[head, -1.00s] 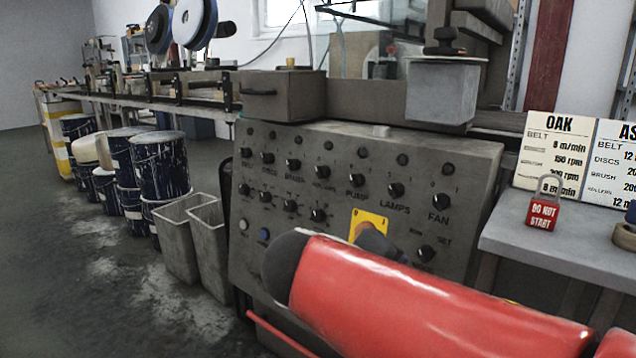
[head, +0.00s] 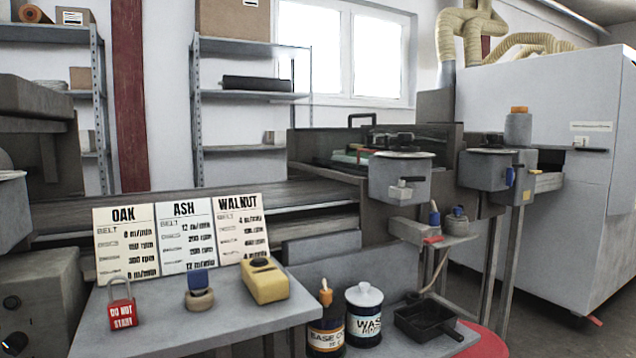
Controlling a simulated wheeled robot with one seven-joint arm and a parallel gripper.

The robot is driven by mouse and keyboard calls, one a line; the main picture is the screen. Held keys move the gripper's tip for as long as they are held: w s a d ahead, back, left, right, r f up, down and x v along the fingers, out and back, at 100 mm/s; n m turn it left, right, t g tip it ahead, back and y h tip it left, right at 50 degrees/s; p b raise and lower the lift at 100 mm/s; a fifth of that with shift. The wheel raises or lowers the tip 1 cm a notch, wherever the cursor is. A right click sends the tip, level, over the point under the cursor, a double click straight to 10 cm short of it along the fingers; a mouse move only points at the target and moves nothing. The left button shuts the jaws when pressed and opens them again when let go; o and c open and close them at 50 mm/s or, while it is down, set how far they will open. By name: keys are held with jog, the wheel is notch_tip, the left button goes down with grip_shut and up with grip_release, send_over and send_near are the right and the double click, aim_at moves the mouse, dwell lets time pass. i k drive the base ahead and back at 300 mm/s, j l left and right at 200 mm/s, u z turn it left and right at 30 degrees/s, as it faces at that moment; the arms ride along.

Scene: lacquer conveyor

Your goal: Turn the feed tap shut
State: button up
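A grey coating pot (head: 388,176) with a light lid is mounted on the machine right of centre. A small pale block-like fitting with a dark part, possibly a tap (head: 404,188), is on its front. To its right a second grey pot (head: 485,180) carries a blue handle-like part (head: 509,177). I cannot tell which fitting is the feed tap, nor whether either is open or shut. My gripper is not in view.
A grey table (head: 200,318) at front left holds a red padlock (head: 122,305), a blue-topped item (head: 199,290), a yellow device (head: 264,281) and speed cards (head: 183,235). Bottles, a white jar (head: 363,310) and a black tray (head: 425,322) stand right of it. A large white cabinet (head: 540,120) is far right.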

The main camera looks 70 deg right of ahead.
aim_at(509, 176)
jog(key=z, duration=3.35)
